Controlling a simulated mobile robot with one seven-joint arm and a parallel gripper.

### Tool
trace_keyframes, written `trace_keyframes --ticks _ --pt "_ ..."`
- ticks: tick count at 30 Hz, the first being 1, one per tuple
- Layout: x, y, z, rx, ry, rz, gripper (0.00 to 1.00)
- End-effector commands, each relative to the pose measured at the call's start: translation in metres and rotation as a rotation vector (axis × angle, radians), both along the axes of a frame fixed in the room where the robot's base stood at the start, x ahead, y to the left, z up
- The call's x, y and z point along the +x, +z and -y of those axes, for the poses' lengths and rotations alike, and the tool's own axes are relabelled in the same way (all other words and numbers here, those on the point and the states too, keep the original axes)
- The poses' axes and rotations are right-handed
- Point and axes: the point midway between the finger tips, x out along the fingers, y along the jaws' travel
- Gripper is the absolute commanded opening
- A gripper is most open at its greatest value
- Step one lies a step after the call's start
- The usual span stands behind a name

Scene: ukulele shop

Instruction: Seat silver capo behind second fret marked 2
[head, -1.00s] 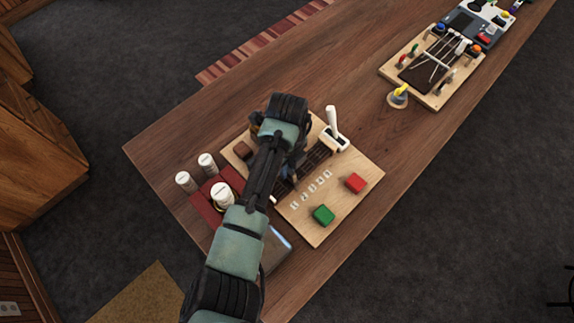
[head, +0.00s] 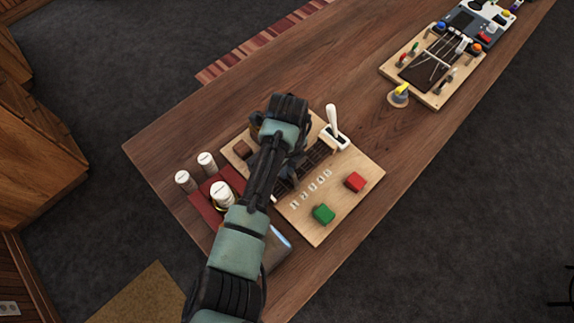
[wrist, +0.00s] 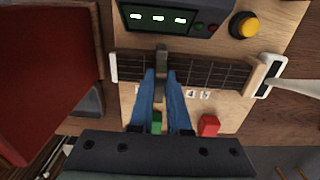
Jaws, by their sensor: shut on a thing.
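The silver capo (wrist: 161,60) is a narrow grey bar standing crosswise over the dark fretboard (wrist: 215,74) in the wrist view. My gripper (wrist: 160,80) has blue fingers shut on it, one on each side. The capo lies over the left half of the neck; whether it touches the strings cannot be told. White number tiles (wrist: 198,95) lie along the neck's near edge; the fingers cover some, and I cannot make out a 2. In the head view the fretboard (head: 318,155) shows partly beside my arm, which hides the capo.
A white lever (head: 333,122) stands at the neck's right end. A red block (head: 355,182) and a green block (head: 323,214) sit on the board's near side. White cylinders (head: 206,162) stand at left. A display box with a yellow button (wrist: 244,25) lies beyond the neck.

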Motion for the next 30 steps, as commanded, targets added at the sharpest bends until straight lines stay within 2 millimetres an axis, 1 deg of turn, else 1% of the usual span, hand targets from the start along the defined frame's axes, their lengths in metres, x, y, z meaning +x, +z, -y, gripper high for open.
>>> trace_keyframes --ticks 5,6,8,16,19,30 --pt "0.000 -0.005 0.000 0.000 0.000 0.000 0.00" --pt "0.000 -0.004 0.000 0.000 0.000 0.000 0.19" --pt "0.000 -0.004 0.000 0.000 0.000 0.000 0.28" --pt "0.000 -0.004 0.000 0.000 0.000 0.000 0.28" --pt "0.000 -0.001 0.000 0.000 0.000 0.000 0.28" --pt "0.000 0.029 0.000 0.000 0.000 0.000 0.28"
